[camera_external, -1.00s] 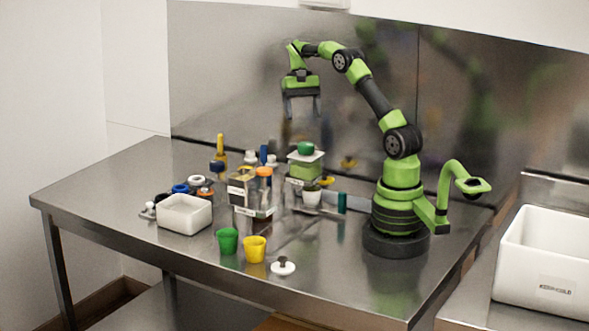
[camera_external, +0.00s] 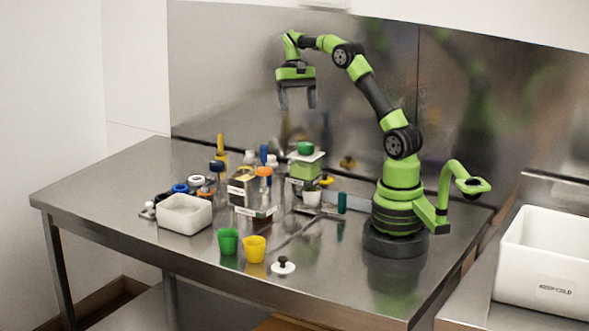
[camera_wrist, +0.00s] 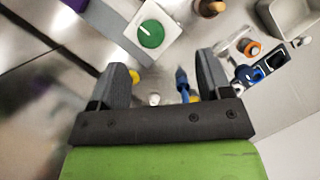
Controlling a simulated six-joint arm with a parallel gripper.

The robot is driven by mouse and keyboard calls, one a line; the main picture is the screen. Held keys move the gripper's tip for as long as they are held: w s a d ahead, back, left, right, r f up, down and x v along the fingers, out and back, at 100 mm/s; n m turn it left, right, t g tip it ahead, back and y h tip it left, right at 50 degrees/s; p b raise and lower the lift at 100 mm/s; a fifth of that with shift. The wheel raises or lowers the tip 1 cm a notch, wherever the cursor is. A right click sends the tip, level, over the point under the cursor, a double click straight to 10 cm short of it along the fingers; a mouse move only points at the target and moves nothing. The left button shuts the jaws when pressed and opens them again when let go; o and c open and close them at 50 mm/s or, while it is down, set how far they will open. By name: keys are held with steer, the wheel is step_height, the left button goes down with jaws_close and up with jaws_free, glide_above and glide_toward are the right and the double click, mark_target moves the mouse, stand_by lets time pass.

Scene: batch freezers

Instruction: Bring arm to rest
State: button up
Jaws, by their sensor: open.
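My gripper (camera_external: 297,104) hangs in the air above the back of the steel table (camera_external: 120,195), with its fingers pointing down. It is open and nothing is between its fingers. It is well clear of the containers below it. In the wrist view my gripper (camera_wrist: 165,85) shows its two dark fingers spread apart, with tabletop items visible far beneath them.
Below stand a green-lidded container (camera_external: 305,165), an orange-capped jar (camera_external: 264,180), a white bin (camera_external: 185,214), a green cup (camera_external: 228,241), a yellow cup (camera_external: 254,248) and a white lid (camera_external: 283,265). A steel wall (camera_external: 240,70) rises behind. The table's front left is clear.

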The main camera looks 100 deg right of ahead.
steer(key=w+a+r+n+t+h, duration=0.1)
steer(key=a+r+n+h, duration=0.2)
steer(key=a, duration=0.7)
steer(key=w+a+r+n+t, duration=0.25)
steer(key=a+n, duration=0.25)
steer(key=a, duration=0.4)
steer(key=s+a+f+n+t, duration=0.1)
steer(key=s+a+n+t, duration=0.1)
steer(key=s+a, duration=0.2)
steer(key=s+a+f+n+t+y, duration=0.1)
steer(key=s+a+n+t, duration=0.1)
steer(key=s+a, duration=0.2)
steer(key=a, duration=0.3)
steer(key=shift+s+a+f+n, duration=0.15)
steer(key=shift+a+f+n, duration=0.15)
steer(key=shift+a, duration=0.1)
